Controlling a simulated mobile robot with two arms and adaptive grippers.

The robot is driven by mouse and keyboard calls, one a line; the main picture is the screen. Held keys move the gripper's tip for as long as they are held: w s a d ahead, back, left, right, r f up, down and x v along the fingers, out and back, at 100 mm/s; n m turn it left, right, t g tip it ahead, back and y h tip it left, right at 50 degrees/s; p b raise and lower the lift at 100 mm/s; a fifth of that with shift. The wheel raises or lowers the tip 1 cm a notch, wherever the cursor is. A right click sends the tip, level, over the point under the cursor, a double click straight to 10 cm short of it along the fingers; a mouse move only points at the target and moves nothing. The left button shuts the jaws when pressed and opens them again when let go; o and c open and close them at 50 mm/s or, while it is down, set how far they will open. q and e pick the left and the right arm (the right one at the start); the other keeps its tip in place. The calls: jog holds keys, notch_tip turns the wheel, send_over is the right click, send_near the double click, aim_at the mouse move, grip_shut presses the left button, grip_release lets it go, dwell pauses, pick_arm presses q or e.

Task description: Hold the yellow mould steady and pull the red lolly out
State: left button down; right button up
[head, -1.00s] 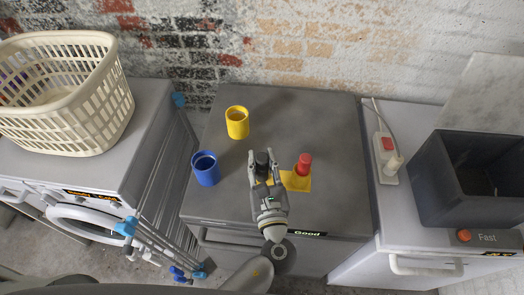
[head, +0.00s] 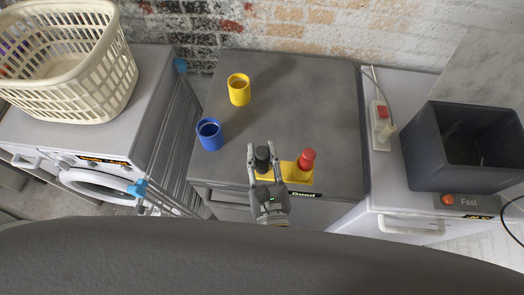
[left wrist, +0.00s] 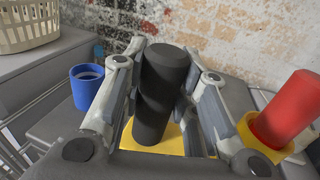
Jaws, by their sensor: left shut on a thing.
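The yellow mould (head: 294,175) shows near the front edge of the grey cabinet top in the head view; I cannot tell if it rests on the top. A black post (head: 262,154) stands up from its left end. The red lolly (head: 308,157) sits tilted in the yellow socket at its right end. My left gripper (head: 263,151) is shut on the black post, one finger on each side. In the left wrist view the post (left wrist: 160,90) stands between the fingers, and the lolly (left wrist: 293,108) sits in its socket at right. My right gripper is in neither view.
A blue cup (head: 210,140) and a yellow cup (head: 239,95) stand on the cabinet top (head: 310,100) behind and left. A power strip (head: 381,127) and a dark bin (head: 425,165) are at right. A laundry basket (head: 90,97) is at left. The top's middle is clear.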

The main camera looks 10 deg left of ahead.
pick_arm(q)
jog(key=shift+w+a+f+b, duration=0.25)
jog(key=shift+w+f+b, duration=1.35)
jog(key=shift+w+f, duration=0.65)
jog(key=shift+w+a+f+b, duration=0.2)
jog(key=shift+w+f+b, duration=1.6)
jog(key=shift+w, duration=0.65)
jog(key=shift+w+a+f+b, duration=0.25)
jog(key=shift+w+f+b, duration=1.2)
jog(key=shift+w+f, duration=0.85)
jog(key=shift+f, duration=0.15)
jog(key=c, duration=1.4)
grip_release()
jog(key=shift+o, duration=0.2)
grip_shut()
